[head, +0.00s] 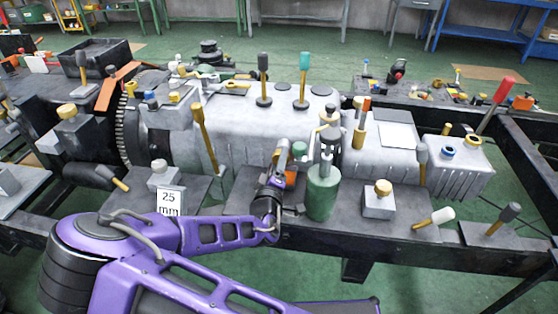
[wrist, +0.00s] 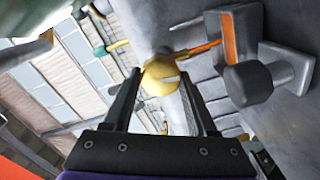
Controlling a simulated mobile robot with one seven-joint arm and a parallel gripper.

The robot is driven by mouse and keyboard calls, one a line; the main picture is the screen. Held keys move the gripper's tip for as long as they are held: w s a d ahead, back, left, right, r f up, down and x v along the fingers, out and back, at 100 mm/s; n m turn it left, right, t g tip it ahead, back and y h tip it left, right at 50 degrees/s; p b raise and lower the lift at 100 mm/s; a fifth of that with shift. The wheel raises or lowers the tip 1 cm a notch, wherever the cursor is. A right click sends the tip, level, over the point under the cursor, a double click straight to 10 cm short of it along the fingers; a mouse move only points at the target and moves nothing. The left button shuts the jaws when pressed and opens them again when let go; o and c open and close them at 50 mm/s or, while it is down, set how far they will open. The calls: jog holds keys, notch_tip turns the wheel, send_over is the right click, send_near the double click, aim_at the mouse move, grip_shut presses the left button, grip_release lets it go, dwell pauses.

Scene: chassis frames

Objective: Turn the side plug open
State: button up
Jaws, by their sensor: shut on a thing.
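The side plug looks to be the round yellow knob with a slot across its face (wrist: 160,76) in the wrist view. My gripper (wrist: 159,74) has one dark finger on each side of it, and the fingertips meet its edges, so the jaws are shut on it. In the head view my gripper (head: 280,156) is at the near side of the long grey casing (head: 240,125), just left of the green cylinder (head: 322,195). The plug cannot be made out there, hidden by my gripper and wrist. How far the plug is turned cannot be told.
A dark rounded knob (wrist: 248,83) and an orange strip (wrist: 228,45) lie close right of my gripper in the wrist view. In the head view a brass-coloured lever (head: 204,138) stands to the left and a block with a yellow knob (head: 380,203) to the right.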

jog(key=shift+s+f+n, duration=0.1)
jog(key=shift+n, duration=0.6)
jog(key=o, duration=1.4)
jog(key=shift+c, duration=0.2)
jog(key=s+a+p, duration=0.1)
jog(key=s+a, duration=0.2)
jog(key=s, duration=1.4)
jog(key=shift+a, duration=0.15)
